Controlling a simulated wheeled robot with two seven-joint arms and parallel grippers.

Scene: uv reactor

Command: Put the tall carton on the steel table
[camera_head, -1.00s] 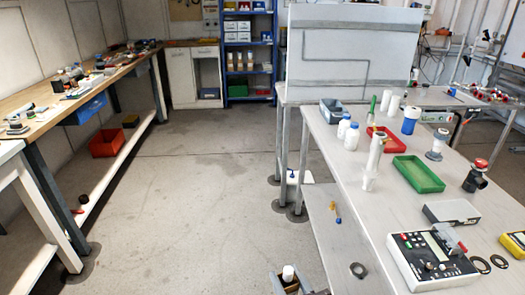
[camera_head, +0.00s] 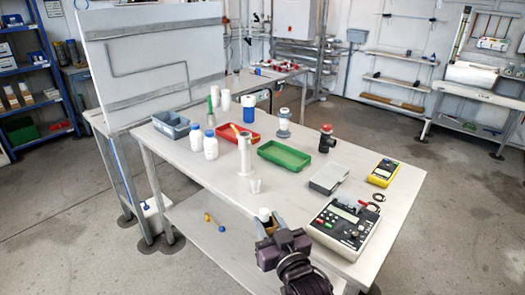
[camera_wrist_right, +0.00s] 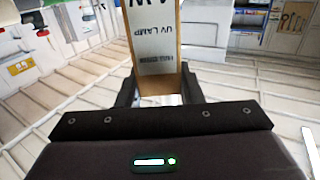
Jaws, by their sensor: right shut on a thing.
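The tall carton (camera_wrist_right: 156,40) is brown with a white face lettered "UV LAMP". My right gripper (camera_head: 270,230) is shut on it, with a finger on each side in the wrist view. In the head view the carton (camera_head: 268,223) is small and partly hidden by the gripper; a white round piece shows at its top. The steel table (camera_head: 213,178) has a pale grey top. My right gripper and the carton appear at its near edge; whether they are over the top I cannot tell. My left gripper is out of view.
A control box (camera_head: 343,228), a grey case (camera_head: 328,178), a green tray (camera_head: 285,156) and a red tray (camera_head: 237,132) occupy the top. The near left of the top is bare.

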